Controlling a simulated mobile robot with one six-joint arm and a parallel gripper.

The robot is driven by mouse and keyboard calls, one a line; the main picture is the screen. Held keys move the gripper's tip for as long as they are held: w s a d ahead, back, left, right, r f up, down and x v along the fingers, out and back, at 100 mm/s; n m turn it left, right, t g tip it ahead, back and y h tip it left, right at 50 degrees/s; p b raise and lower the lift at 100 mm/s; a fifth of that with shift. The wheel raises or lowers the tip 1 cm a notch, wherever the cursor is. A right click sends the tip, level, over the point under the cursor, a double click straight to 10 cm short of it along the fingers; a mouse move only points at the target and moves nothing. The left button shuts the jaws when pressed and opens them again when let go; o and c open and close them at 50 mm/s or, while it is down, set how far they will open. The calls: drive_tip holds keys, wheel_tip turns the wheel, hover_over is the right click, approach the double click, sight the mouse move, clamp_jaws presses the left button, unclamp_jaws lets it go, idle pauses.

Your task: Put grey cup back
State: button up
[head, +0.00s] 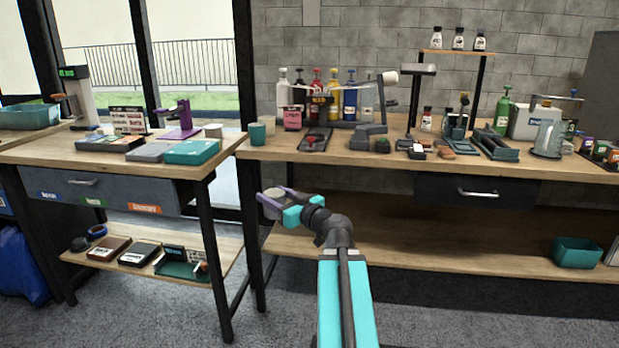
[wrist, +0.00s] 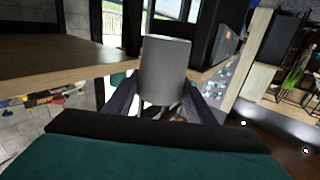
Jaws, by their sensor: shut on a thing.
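My gripper (head: 276,200) is shut on a grey cup (wrist: 166,72), with a purple finger on each side of it. In the head view the gripper is in front of the right workbench's left leg, below the tabletop level in the picture. The held cup (head: 270,206) is partly hidden there by the fingers. The wrist view shows the cup's plain grey side between the fingers (wrist: 165,100). On the right workbench (head: 330,150), a teal cup (head: 257,134) stands at the left end, and a light grey-beige cup (head: 213,131) stands on the left workbench's (head: 60,150) right end.
Several bottles (head: 320,95) stand in a rack at the back of the right bench. A purple stand (head: 183,120) and teal box (head: 192,152) are on the left bench. A narrow gap separates the benches. A teal bin (head: 577,252) sits on the lower shelf, mostly bare elsewhere.

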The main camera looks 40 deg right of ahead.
drive_tip(key=w+a+f+n+g+y, duration=0.1)
drive_tip(key=w+a+f+n+y, duration=0.15)
drive_tip(key=a, duration=0.55)
drive_tip(key=w+a+f+n+y, duration=0.1)
drive_tip(key=w+a+f+y, duration=0.2)
drive_tip(key=a, duration=0.4)
drive_tip(key=w+a+f+n+g+y, duration=0.1)
drive_tip(key=a+f+n+y, duration=0.15)
drive_tip(key=a+f, duration=0.4)
drive_tip(key=s+a+n+g+y, duration=0.2)
drive_tip(key=a+y, duration=0.1)
drive_tip(key=a, duration=0.4)
drive_tip(key=s+a+n+g+y, duration=0.2)
drive_tip(key=a+n+g+y, duration=0.1)
drive_tip(key=a, duration=0.5)
drive_tip(key=shift+s+a+r+y, duration=0.3)
drive_tip(key=shift+s+y, duration=0.1)
